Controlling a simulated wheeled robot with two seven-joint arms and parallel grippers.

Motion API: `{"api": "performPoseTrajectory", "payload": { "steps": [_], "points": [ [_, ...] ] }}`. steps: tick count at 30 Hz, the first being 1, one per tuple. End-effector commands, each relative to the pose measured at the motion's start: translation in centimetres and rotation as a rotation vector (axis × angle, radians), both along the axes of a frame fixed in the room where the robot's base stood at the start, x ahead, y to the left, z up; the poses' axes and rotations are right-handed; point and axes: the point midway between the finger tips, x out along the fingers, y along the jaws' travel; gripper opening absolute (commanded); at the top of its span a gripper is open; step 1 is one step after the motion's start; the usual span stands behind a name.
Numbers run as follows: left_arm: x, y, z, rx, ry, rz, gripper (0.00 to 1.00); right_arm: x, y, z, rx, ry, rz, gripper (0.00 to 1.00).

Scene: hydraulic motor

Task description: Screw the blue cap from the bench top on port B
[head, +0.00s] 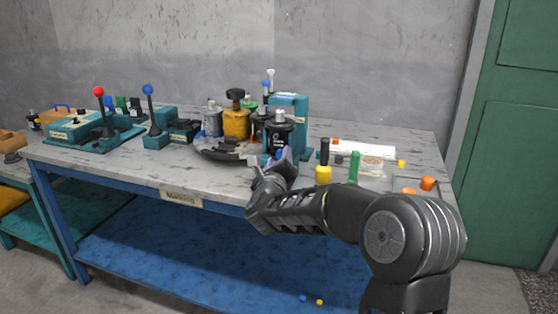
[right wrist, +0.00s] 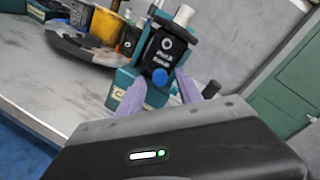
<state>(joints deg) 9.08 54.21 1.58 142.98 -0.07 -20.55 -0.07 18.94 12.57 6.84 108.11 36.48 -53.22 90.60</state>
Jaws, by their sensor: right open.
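In the right wrist view a round blue cap (right wrist: 157,76) sits at the lower front of the black motor block (right wrist: 160,48), where port B seems to be. I cannot tell how far it is seated. The block stands on a teal fixture (right wrist: 122,85) and also shows in the head view (head: 279,134). My right gripper (right wrist: 160,94) is open, its purple fingertips apart on either side of the blue cap. My left gripper is out of view.
The bench's front left is clear.

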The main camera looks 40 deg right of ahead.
Motion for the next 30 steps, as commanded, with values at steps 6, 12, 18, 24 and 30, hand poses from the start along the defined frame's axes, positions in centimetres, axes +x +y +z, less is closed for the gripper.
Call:
{"api": "performPoseTrajectory", "payload": {
  "steps": [6,12,18,24,30],
  "points": [
    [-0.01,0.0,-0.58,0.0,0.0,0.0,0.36,-0.02,-0.02,-0.07,0.0,0.0,-0.001,0.42],
    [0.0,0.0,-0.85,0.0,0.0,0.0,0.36,-0.03,-0.02,0.0,-0.001,-0.001,0.0,0.42],
    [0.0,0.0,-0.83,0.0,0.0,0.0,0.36,-0.02,-0.01,0.06,0.0,0.0,-0.001,0.42],
    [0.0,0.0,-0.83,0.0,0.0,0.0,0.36,-0.02,-0.01,0.06,0.0,0.0,0.0,0.34],
    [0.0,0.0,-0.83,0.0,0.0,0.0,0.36,-0.02,-0.01,0.04,0.0,0.0,0.0,0.17]
  ]
}}
